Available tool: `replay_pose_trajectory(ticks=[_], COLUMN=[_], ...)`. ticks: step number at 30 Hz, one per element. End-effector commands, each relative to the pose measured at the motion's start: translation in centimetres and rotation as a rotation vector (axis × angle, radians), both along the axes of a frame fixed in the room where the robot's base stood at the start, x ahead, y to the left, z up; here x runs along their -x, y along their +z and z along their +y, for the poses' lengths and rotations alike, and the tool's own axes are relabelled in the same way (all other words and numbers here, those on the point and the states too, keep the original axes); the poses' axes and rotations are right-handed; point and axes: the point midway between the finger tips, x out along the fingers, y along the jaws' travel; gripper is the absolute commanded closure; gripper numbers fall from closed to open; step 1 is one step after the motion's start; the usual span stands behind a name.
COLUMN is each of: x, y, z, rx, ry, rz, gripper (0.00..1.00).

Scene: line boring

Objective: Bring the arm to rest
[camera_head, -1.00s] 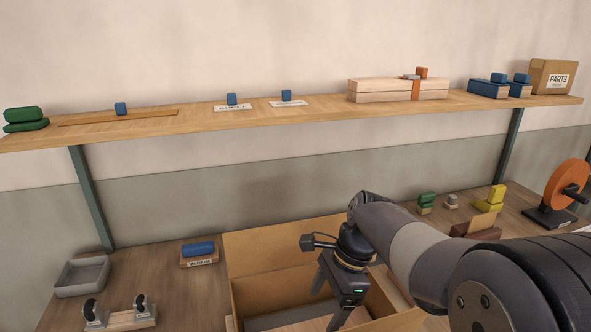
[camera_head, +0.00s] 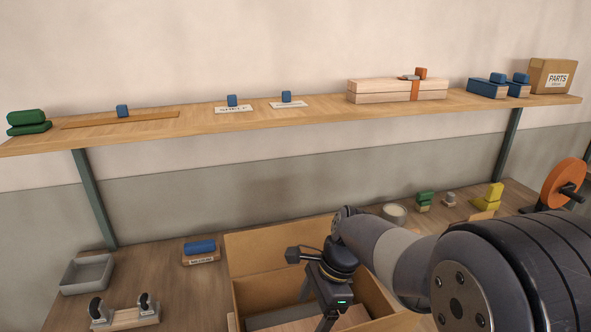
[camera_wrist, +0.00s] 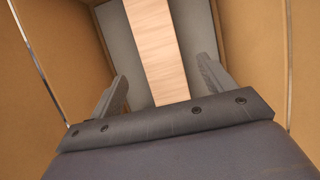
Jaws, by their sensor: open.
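My arm reaches in from the right in the head view. My gripper (camera_wrist: 160,90) points down into an open cardboard box (camera_head: 262,241) on the bench. In the wrist view its two fingers stand wide apart and hold nothing. A pale wooden strip (camera_wrist: 157,50) lies on a grey surface (camera_wrist: 122,50) inside the box and shows between the fingers. In the head view the fingertips are partly hidden by the gripper body and the box.
A shelf (camera_head: 200,128) above the bench holds small blue blocks, planks (camera_head: 380,90) and a parts box (camera_head: 552,76). On the bench are a grey tray (camera_head: 88,275), a roller stand (camera_head: 130,318), a cup (camera_head: 394,212) and an orange wheel (camera_head: 562,182). Box walls surround my gripper.

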Motion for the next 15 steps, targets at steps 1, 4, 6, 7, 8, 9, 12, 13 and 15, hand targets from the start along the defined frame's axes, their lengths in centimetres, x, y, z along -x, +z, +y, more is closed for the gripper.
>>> replay_pose_trajectory(ticks=[1, 4, 6, 7, 8, 9, 12, 13, 15], x=[0.0, -0.1, 0.0, 0.0, 0.0, 0.0, 0.0, 0.0, 0.0], y=[1.5, 3.3, 4.6, 5.1, 5.6, 6.3, 7.8, 8.2, 9.0], z=[0.0, 0.0, 0.0, 0.0, 0.0, 0.0, 0.0, 0.0, 0.0], rx=[-0.001, -0.001, -0.001, -0.001, -0.001, -0.001, -0.001, -0.001, 0.0], ry=[0.0, 0.0, -0.001, -0.001, -0.001, -0.001, 0.0, 0.0, 0.001], rz=[-0.002, -0.003, -0.002, -0.002, -0.002, -0.002, -0.002, -0.002, -0.001], gripper=[0.22, 0.22, 0.22, 0.22, 0.22, 0.22, 0.22, 0.22, 0.22])
